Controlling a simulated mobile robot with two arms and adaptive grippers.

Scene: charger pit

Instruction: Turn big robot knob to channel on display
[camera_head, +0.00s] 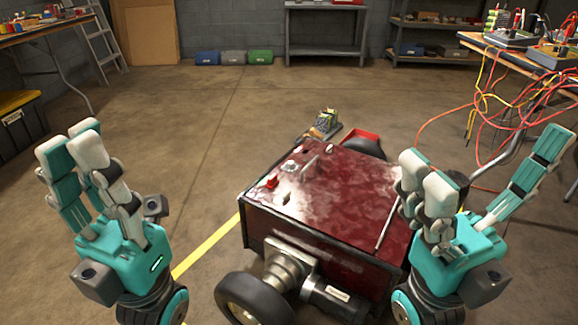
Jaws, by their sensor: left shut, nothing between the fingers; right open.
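The big robot (350,205) is a dark red, scuffed box on wheels, standing on the floor at the middle right. On its top, near the far left edge, are a small silver knob (291,166), a red button (271,182) and a thin upright lever (309,165). I cannot make out a display or any channel number. My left gripper (85,150) is shut and empty, raised left of the robot and well apart from it. My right gripper (480,170) is open and empty, in front of the robot's right side, and hides part of it.
A workbench (520,58) with electronics and hanging red and yellow cables (490,100) is at the right. A black bin with yellow lid (20,125) and a ladder (95,40) are at the left. Shelves line the back wall.

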